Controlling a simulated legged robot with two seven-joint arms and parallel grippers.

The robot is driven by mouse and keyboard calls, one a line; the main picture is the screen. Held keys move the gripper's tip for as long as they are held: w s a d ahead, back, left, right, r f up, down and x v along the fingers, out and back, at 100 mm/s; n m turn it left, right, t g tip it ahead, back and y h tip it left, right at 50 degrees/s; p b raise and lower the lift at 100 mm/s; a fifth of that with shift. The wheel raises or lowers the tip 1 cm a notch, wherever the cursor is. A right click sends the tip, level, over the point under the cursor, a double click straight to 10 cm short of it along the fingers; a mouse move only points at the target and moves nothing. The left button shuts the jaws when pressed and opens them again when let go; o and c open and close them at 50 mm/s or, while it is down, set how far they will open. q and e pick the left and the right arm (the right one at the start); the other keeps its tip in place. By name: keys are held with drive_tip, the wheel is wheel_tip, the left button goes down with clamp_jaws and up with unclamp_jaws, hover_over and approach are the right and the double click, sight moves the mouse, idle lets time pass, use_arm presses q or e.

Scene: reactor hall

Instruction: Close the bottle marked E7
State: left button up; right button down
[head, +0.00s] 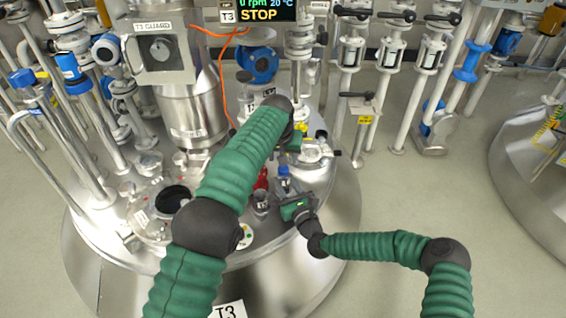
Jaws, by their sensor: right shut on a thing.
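My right gripper (290,196) comes in from the right over the steel vessel top and is shut at a small blue-topped bottle (284,180). Its fingers are mostly hidden, so the exact grip is unclear. A small greyish container (262,204) with a label stands just left of it. A red object (262,179) is behind that container. I cannot read E7 on any of them. My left gripper (295,143) is beyond the blue top, mostly hidden behind its own wrist, and its jaws are not clear.
The round steel vessel top (270,238) carries a glass-topped port (172,199) at left and a steel column (190,115) behind. An orange cable (221,75) hangs near the column. Pipes and valves crowd the back. Clear floor (420,195) lies to the right.

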use_arm(q)
drive_tip(key=o, duration=0.6)
drive_tip(key=v, duration=1.2)
drive_tip(key=shift+w, duration=0.1)
use_arm(e)
drive_tip(key=c, duration=0.9)
unclamp_jaws()
